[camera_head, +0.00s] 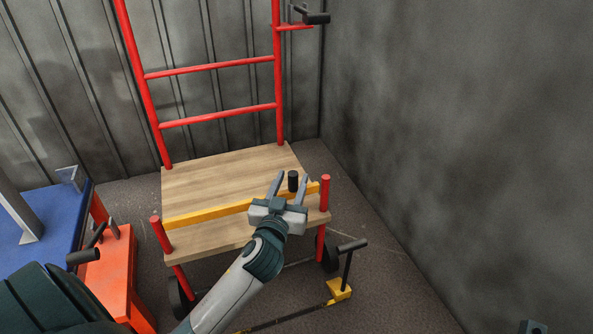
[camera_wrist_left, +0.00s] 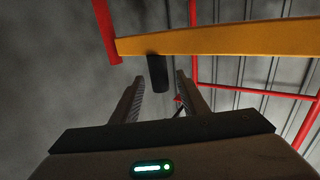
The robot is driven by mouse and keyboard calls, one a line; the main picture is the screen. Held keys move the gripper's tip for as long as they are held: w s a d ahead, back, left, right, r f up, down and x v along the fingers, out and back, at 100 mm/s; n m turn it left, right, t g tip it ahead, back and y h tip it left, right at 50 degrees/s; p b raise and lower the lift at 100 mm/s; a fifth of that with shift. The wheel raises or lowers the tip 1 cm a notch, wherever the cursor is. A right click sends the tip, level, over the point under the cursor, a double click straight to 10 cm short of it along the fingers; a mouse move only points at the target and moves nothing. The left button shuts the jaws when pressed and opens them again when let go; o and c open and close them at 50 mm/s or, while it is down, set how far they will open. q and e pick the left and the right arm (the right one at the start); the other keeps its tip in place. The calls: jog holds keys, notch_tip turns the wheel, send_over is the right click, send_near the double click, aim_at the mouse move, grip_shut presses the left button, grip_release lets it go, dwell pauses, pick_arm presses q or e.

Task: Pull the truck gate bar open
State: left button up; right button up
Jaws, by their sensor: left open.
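The yellow gate bar (camera_head: 210,214) lies across the front of the red truck's wooden deck, between two short red posts. It also crosses the top of the left wrist view (camera_wrist_left: 230,38). A black knob handle (camera_head: 293,181) sits near the bar's right end. My left gripper (camera_head: 291,181) is open, with its fingers on either side of the knob. In the left wrist view the knob (camera_wrist_left: 158,74) hangs between the spread fingers, and I see a gap to the right finger.
The wooden deck (camera_head: 210,180) is bare behind the bar. A red ladder-like back frame (camera_head: 215,68) stands behind it. A black-and-yellow lever (camera_head: 344,270) is at the lower right. An orange block (camera_head: 112,275) and blue surface (camera_head: 55,215) are left. Grey walls stand behind and right.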

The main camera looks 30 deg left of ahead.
pick_arm(q)
jog(key=shift+b+x, duration=0.55)
jog(key=shift+x, duration=2.35)
jog(key=shift+c, duration=0.2)
grip_shut()
